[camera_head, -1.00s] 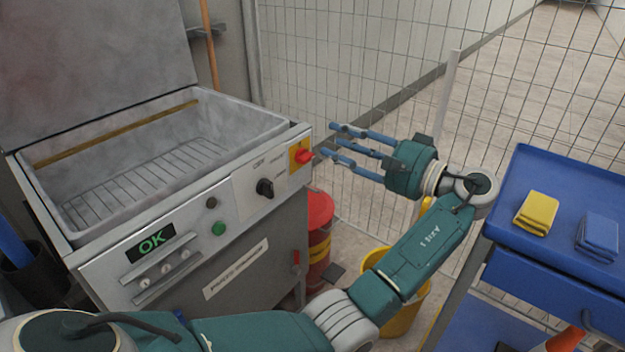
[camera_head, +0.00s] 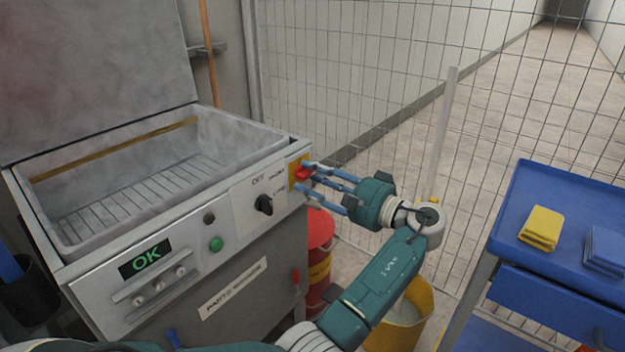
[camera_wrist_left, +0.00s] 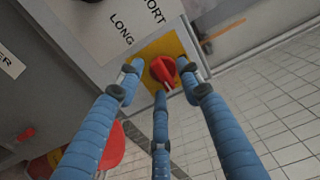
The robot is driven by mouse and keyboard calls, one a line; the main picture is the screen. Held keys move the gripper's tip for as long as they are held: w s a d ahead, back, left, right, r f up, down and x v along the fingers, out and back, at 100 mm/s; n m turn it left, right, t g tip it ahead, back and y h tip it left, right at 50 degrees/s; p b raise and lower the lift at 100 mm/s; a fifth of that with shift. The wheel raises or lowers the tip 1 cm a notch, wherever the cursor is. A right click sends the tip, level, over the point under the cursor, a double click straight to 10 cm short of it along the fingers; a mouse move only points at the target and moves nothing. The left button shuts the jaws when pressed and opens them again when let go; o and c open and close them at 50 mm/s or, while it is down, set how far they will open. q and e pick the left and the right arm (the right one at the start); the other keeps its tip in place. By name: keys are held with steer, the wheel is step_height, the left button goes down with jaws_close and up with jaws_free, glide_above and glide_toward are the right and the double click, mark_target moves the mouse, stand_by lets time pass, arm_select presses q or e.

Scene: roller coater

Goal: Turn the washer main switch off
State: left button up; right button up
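The washer (camera_head: 160,200) stands at the left with its lid up. Its main switch, a red knob (camera_head: 302,173) on a yellow plate, is at the right end of the front panel. My left gripper (camera_head: 312,184) has its three blue fingers spread, with the tips at the switch. In the left wrist view the red knob (camera_wrist_left: 163,70) shows between the fingertips, on the yellow plate (camera_wrist_left: 150,52). The fingers are spread around it and hold nothing; I cannot tell whether any tip touches it. My right gripper is not in view.
A black selector knob (camera_head: 264,205) and a green button (camera_head: 216,244) share the panel. A blue cart (camera_head: 560,190) with folded cloths is at right, wire fence (camera_head: 480,110) behind.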

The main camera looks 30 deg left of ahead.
arm_select(q)
steer(key=shift+a, duration=0.1)
jaws_close()
